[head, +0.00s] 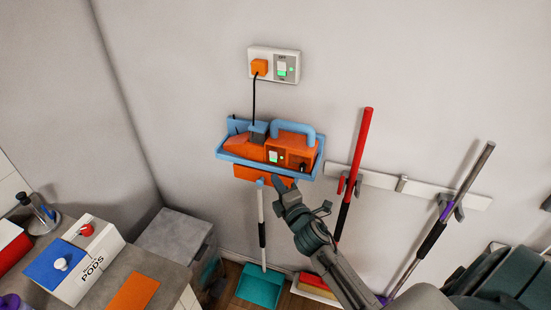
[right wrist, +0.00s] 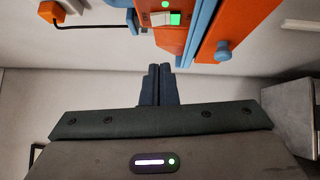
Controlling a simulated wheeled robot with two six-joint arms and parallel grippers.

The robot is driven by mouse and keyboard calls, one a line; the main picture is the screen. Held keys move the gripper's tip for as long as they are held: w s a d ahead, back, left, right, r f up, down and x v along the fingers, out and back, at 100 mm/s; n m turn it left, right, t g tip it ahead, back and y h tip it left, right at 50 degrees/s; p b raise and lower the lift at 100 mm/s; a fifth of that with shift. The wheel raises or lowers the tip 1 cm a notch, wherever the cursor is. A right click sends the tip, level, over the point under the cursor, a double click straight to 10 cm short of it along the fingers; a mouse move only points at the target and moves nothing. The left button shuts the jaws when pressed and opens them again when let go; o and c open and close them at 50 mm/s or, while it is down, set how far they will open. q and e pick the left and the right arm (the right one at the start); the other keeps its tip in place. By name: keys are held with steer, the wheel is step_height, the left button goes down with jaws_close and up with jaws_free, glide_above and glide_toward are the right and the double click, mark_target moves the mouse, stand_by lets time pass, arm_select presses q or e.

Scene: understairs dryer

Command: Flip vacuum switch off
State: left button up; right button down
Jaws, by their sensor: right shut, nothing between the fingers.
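The orange vacuum (head: 300,152) with a blue handle sits in a blue wall holder (head: 229,157). Its small white switch (head: 274,156) shows a green part and a green light on the front. The switch also shows at the top of the right wrist view (right wrist: 174,18), with the green light beside it. My right gripper (head: 279,184) is shut and empty, just below the holder in the head view. In the right wrist view its closed fingers (right wrist: 159,70) point toward the vacuum and look apart from the switch. My left gripper is not in view.
A wall socket (head: 287,67) above has an orange plug (head: 260,67), a black cord and a green-lit switch. A red-handled tool (head: 361,140) and a grey pole (head: 470,180) hang from a rail at right. A counter with a pods box (head: 85,262) stands at lower left.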

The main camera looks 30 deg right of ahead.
mark_target(270, 154)
steer(key=w+d, duration=0.1)
steer(key=w, duration=0.1)
steer(key=w+d+p, duration=0.1)
steer(key=w, duration=0.1)
steer(key=w+d, duration=0.1)
steer(key=w, duration=0.2)
steer(key=shift+d+r, duration=0.2)
steer(key=shift+r, duration=0.2)
